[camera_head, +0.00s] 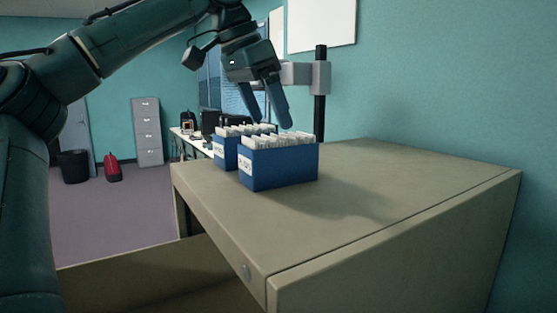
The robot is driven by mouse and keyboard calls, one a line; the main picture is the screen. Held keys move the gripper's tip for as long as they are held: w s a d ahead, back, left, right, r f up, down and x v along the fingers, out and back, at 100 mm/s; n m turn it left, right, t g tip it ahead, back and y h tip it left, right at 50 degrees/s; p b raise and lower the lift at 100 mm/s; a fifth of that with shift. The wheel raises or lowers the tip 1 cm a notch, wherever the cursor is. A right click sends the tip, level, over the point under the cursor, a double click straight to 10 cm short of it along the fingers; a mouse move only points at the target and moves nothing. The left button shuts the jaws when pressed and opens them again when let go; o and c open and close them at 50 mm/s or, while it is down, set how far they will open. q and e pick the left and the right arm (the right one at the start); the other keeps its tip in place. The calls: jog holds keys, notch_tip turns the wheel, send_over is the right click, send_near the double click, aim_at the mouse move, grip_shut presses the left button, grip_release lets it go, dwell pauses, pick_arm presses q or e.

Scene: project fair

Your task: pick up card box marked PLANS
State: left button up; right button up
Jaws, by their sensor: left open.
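Two blue card boxes filled with white cards stand close together on a beige cabinet top (380,190). The nearer card box (285,168) shows a white label on its left end. The farther card box (226,153) is partly hidden behind it and also has a white label on its end. The lettering is too small to read, so I cannot tell which is marked PLANS. My left gripper (273,122) is open and points down just above the boxes, its fingers apart over the cards. It holds nothing. My right gripper is out of view.
A black post with a grey bracket (305,74) rises behind the boxes. A drawer (150,272) stands open at the cabinet's front left. The cabinet top is clear in front and right of the boxes, up to the teal wall (450,90). A desk stands beyond.

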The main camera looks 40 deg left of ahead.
aim_at(278, 137)
pick_arm(q)
jog(key=x, duration=0.7)
jog(key=shift+w, duration=0.25)
jog(key=shift+w+f, duration=0.1)
jog(key=shift+f, duration=0.15)
jog(key=shift+f, duration=0.25)
jog(key=c, duration=1.2)
jog(key=shift+c, duration=0.4)
jog(key=shift+r, duration=0.15)
